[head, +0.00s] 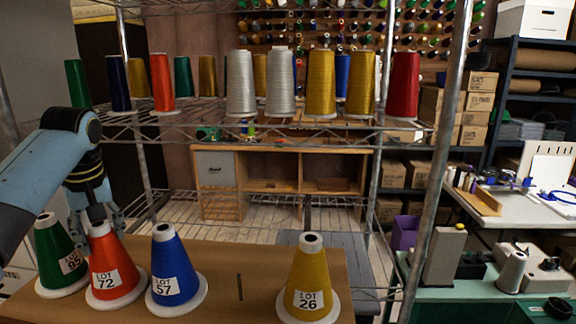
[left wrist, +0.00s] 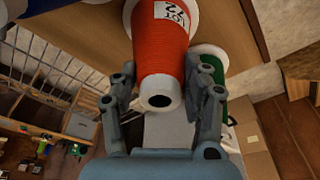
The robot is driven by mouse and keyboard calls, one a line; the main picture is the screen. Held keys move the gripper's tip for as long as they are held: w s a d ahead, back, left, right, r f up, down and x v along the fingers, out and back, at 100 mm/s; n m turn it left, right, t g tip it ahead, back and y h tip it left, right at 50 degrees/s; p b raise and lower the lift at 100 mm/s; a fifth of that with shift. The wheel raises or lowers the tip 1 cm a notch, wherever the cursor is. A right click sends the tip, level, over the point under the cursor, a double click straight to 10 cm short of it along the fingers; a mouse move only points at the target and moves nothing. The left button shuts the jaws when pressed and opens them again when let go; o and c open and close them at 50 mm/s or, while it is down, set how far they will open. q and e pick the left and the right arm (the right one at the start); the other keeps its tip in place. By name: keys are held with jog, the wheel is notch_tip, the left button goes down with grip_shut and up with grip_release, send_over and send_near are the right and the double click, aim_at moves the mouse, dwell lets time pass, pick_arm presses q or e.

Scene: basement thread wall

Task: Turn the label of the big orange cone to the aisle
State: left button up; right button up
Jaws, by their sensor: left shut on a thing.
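The big orange cone (head: 112,261) stands on the brown tabletop, on a white round base, in the front left of the head view. Its white label (head: 105,280), reading LOT 72, faces the head camera. My left gripper (head: 98,218) reaches down from above and is shut on the cone's upper part. In the left wrist view the fingers lie on both sides of the orange cone (left wrist: 160,60), near its open top, and the label (left wrist: 171,15) shows at the upper edge, partly cut off. My right gripper is in neither view.
A green cone (head: 52,245) stands close on the left and a blue cone (head: 172,263) close on the right. A yellow cone (head: 308,271) stands farther right, with free tabletop (head: 225,262) between. Wire shelves behind hold several smaller-looking cones.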

pick_arm(q)
jog(key=shift+c, duration=0.8)
jog(key=shift+r, duration=0.1)
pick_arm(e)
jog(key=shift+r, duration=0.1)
pick_arm(q)
jog(key=shift+w+a+r, duration=0.1)
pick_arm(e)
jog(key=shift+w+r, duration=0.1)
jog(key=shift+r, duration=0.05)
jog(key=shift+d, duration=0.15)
pick_arm(q)
jog(key=shift+m, duration=0.9)
jog(key=shift+m+t+h, duration=0.3)
jog(key=shift+m, duration=0.8)
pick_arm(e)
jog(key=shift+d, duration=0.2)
pick_arm(q)
jog(key=shift+f, duration=0.2)
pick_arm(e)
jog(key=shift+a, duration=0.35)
